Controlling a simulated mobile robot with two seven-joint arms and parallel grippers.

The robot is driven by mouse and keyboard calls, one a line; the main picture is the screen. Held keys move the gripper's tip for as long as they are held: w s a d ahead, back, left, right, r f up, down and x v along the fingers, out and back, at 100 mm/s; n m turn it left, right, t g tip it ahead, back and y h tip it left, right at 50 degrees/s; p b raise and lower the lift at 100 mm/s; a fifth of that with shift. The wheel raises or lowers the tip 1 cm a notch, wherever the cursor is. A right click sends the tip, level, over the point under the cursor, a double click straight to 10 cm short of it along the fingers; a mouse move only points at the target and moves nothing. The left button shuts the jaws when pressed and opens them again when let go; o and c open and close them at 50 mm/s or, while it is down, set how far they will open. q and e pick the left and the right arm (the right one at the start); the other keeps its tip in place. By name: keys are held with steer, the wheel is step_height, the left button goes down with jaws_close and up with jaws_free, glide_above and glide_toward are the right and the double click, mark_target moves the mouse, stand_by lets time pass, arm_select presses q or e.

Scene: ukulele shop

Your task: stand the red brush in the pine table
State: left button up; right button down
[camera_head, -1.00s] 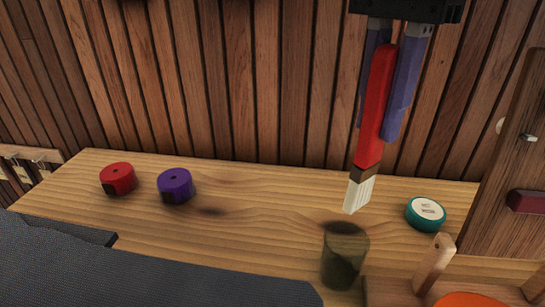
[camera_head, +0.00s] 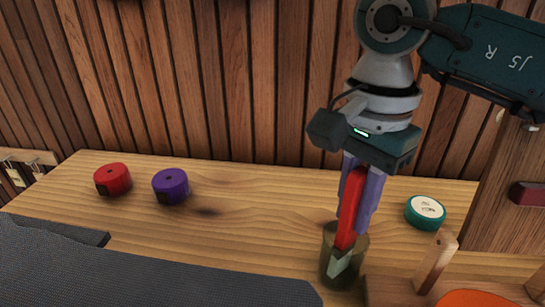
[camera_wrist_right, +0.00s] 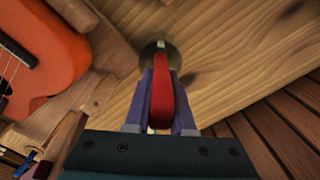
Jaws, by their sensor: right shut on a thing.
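The red brush (camera_head: 349,212) points bristles down, slightly tilted, between the purple fingers of my right gripper (camera_head: 356,226). My right gripper is shut on it. The brush's lower end and pale bristles are inside a translucent olive cup (camera_head: 361,266) that stands on the pine table (camera_head: 265,232). The fingertips are at about the cup's rim. In the right wrist view the brush (camera_wrist_right: 163,103) runs toward the cup (camera_wrist_right: 147,50). I cannot tell whether the bristles touch the cup's bottom. My left gripper is not in view.
A red tape measure (camera_head: 113,180) and a purple one (camera_head: 170,187) sit on the table at left. A teal round tin (camera_head: 425,212) is right of the cup. A wooden stand (camera_head: 436,264) and an orange ukulele (camera_wrist_right: 40,55) are close by. The slatted wall (camera_head: 230,90) is behind.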

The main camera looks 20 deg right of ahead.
steer(key=shift+f+b, duration=0.2)
steer(key=shift+b, duration=0.1)
steer(key=c, duration=0.8)
jaws_free()
steer(key=shift+r, duration=0.1)
steer(key=shift+o, duration=0.2)
steer(key=shift+r+p, duration=0.25)
steer(key=shift+p, duration=0.15)
step_height(320, 180, up, 12)
steer(key=shift+f, duration=0.1)
